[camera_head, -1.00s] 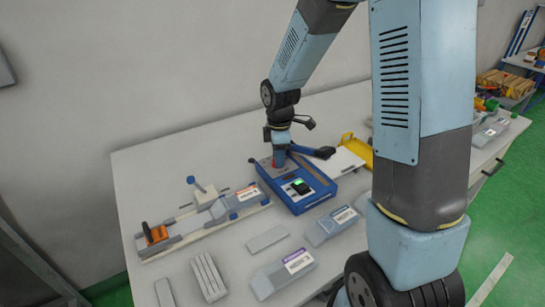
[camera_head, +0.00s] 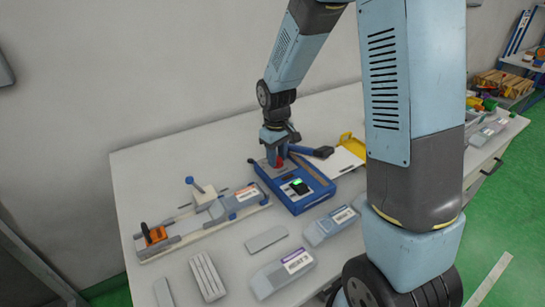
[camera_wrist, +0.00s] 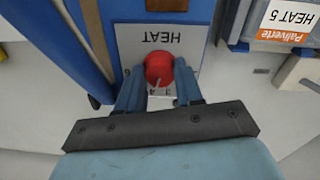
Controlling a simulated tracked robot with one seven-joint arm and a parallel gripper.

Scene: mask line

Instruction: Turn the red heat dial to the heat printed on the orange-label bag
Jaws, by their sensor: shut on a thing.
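The red heat dial (camera_wrist: 158,67) sits on a plate marked HEAT on the blue machine (camera_head: 318,198). It also shows in the head view (camera_head: 279,163). My gripper (camera_wrist: 158,80) is shut on the dial, one finger on each side. A pale pointer mark on the dial faces toward my gripper, near a digit that looks like 3. The orange-label bag (camera_head: 243,198) lies on the fixture left of the machine.
The machine has a green-lit display (camera_head: 297,182) and a dark-ended blue lever (camera_head: 318,151) near my gripper. Purple-label (camera_head: 283,273) and blue-label (camera_head: 331,226) bags lie in front. A yellow-edged tray (camera_head: 345,157) stands to the right.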

